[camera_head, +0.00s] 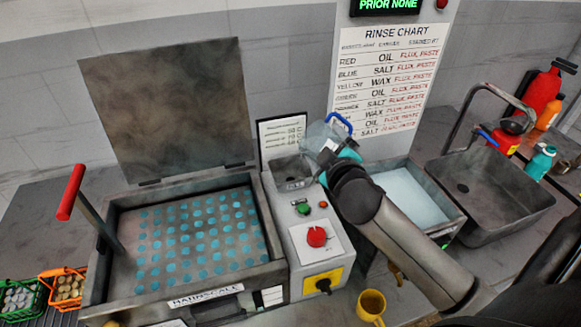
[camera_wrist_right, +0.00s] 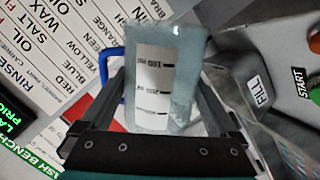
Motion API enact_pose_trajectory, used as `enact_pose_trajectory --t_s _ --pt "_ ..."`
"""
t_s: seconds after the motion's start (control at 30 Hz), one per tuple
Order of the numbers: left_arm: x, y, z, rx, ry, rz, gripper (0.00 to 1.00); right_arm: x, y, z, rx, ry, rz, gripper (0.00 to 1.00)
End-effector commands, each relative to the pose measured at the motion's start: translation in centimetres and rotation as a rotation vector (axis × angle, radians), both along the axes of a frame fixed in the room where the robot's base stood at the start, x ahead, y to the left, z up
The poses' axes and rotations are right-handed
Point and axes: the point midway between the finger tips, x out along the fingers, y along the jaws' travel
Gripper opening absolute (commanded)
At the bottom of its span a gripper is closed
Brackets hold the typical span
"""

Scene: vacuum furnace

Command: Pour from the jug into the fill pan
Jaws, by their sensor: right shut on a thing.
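The jug (camera_head: 318,137) is clear and pale blue with a blue handle (camera_head: 340,121). My right gripper (camera_head: 336,158) is shut on it and holds it up beside and partly over the back right of the fill pan. The right wrist view shows the jug (camera_wrist_right: 165,75) between the two fingers of the gripper (camera_wrist_right: 155,115), with black level marks on a white strip. I cannot tell its exact tilt or how full it is. The fill pan (camera_head: 292,184) is a small grey metal box behind the control panel; no stream into it shows. My left gripper is out of view.
An open furnace (camera_head: 190,287) with a raised lid (camera_head: 165,105) and a red-handled lever stands left. A control panel (camera_head: 318,250) is in front of the pan. Right are a water basin (camera_head: 410,192), a sink (camera_head: 495,190) and bottles. A yellow mug (camera_head: 371,303) stands in front.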

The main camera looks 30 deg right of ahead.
Motion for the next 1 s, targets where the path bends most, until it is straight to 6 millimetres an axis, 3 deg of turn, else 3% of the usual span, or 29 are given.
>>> enact_pose_trajectory --t_s 1.0 --pt "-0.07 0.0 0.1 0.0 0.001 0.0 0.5 0.19 0.5 0.07 -0.073 0.043 0.001 0.29"
